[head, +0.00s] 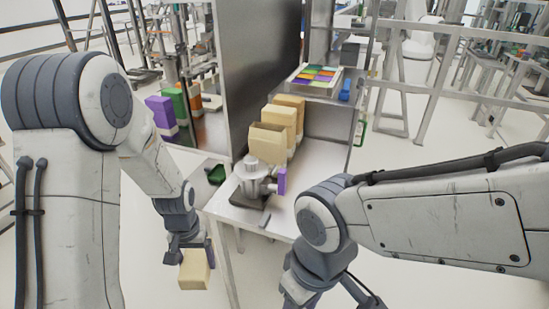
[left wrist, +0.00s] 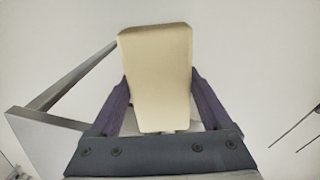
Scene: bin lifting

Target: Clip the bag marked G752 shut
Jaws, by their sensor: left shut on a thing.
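My left gripper (head: 193,258) is shut on a beige, block-shaped bag (head: 194,270), held out over the floor to the left of the bench. In the left wrist view, the bag (left wrist: 158,75) stands between the two dark purple fingers (left wrist: 158,100), and no marking is readable on it. Several similar beige bags (head: 268,142) stand in a row on the bench; their labels cannot be read. Of my right arm (head: 320,215), the wrist shows at the bottom, but its fingertips are out of the picture.
The bench (head: 238,212) carries a grey device (head: 254,178) with a purple part (head: 282,181) near its front edge. A tray of coloured pieces (head: 316,75) and a blue item (head: 344,90) are at the back. A tall dark panel (head: 258,70) stands behind the bench's left side.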

